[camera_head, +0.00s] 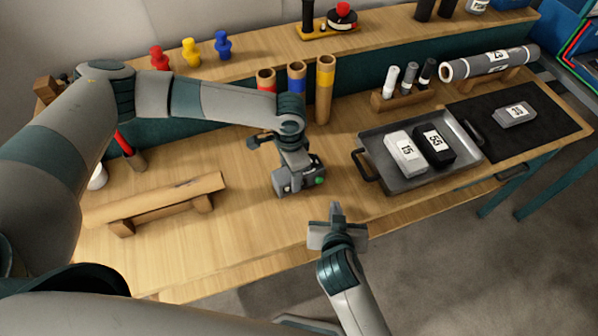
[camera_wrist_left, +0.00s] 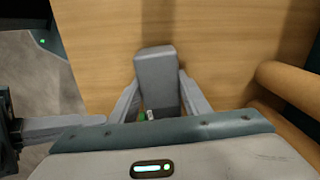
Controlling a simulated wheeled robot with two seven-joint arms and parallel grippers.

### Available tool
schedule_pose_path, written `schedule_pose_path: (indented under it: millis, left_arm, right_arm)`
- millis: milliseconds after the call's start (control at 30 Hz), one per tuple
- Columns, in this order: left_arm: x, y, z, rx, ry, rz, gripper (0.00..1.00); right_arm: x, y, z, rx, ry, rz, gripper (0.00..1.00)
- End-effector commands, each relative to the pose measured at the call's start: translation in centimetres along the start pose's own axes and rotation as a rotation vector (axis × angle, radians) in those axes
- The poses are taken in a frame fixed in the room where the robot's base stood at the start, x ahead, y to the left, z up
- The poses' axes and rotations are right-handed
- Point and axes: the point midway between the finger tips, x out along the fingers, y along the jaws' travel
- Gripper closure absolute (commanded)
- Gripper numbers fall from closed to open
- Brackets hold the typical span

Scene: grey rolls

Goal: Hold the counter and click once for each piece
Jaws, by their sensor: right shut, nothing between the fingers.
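The counter (camera_head: 292,184) is a small grey box with a green button on its right end. My left gripper (camera_head: 296,165) is shut on it from above, over the front middle of the table. In the left wrist view the counter (camera_wrist_left: 156,68) sits between the two fingers, with a bit of green near its lower end. I cannot tell whether it touches the tabletop. My right gripper (camera_head: 336,212) is shut and empty, in front of the table edge, below and right of the counter. A grey roll (camera_head: 490,62) with white labels lies on a wooden cradle at the back right.
A metal tray (camera_head: 413,181) holds a white block (camera_head: 404,150) and a black block (camera_head: 436,143). A grey block (camera_head: 514,116) lies on a black mat (camera_head: 545,128). Three upright tubes (camera_head: 326,95) stand behind the counter. A wooden stand (camera_head: 155,200) is at left.

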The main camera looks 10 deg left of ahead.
Motion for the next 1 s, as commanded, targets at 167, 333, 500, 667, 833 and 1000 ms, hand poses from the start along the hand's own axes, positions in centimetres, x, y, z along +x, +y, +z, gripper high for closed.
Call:
schedule_pose_path:
  millis: [167, 333, 500, 667, 833, 1000]
  left_arm:
    - [0.0, 0.0, 0.0, 0.000, 0.001, 0.000, 0.35]
    - [0.0, 0.0, 0.0, 0.000, 0.000, 0.000, 0.35]
    - [-0.3, 0.0, 0.0, 0.000, 0.001, 0.000, 0.35]
    - [-1.4, 0.0, -0.1, 0.000, 0.002, 0.000, 0.35]
    - [-3.8, 0.0, -0.1, 0.001, 0.004, 0.000, 0.35]
    - [-6.8, -0.1, -0.1, 0.000, 0.003, 0.000, 0.35]
  right_arm:
    - [0.0, 0.0, 0.0, 0.000, 0.000, 0.000, 1.00]
    - [0.0, 0.0, 0.0, 0.000, 0.000, 0.000, 1.00]
    - [0.0, 0.0, 0.0, 0.000, 0.000, 0.000, 1.00]
    - [0.0, 0.0, 0.0, 0.000, 0.000, 0.000, 1.00]
    - [0.0, 0.0, 0.0, 0.000, 0.000, 0.000, 1.00]
    - [0.0, 0.0, 0.0, 0.000, 0.000, 0.000, 1.00]
